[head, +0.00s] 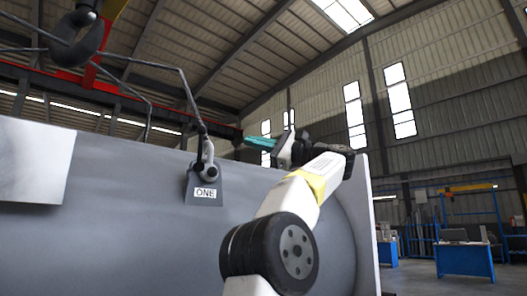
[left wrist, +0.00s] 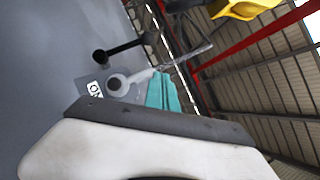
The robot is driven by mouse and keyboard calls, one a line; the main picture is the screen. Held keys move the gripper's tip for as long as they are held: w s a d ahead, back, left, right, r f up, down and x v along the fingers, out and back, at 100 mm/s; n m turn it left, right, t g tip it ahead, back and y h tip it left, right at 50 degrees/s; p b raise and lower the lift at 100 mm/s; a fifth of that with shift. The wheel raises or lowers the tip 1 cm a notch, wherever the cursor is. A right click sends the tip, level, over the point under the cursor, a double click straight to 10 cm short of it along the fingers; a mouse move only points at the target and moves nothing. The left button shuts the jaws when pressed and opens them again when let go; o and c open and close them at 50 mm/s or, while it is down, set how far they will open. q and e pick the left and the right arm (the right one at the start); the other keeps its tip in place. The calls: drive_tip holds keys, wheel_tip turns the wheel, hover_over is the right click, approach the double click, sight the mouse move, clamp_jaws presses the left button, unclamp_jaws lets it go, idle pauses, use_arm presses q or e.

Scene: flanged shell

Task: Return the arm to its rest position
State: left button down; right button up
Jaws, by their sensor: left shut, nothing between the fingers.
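My left arm rises in front of the large grey flanged shell (head: 130,230). Its left gripper (head: 259,147), with teal fingers, is shut and empty near the shell's top edge. It is right of and above the lifting lug marked ONE (head: 205,183) in the head view. A shackle (head: 208,168) joins that lug to a dark sling leg (head: 190,95). In the left wrist view the teal fingers (left wrist: 163,91) lie together, with the shackle (left wrist: 116,84) and lug (left wrist: 83,82) beyond them to the left. My right gripper is not in view.
A dark crane hook (head: 75,45) hangs at upper left, with sling legs running from it. A pale flat panel (head: 35,160) stands at left. Blue workbenches (head: 465,260) stand far right on open floor (head: 420,275). The flange (head: 367,225) edges the shell's right end.

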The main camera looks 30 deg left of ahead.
use_arm(q)
drive_tip(key=shift+w+d, duration=0.15)
drive_tip(key=shift+d, duration=0.75)
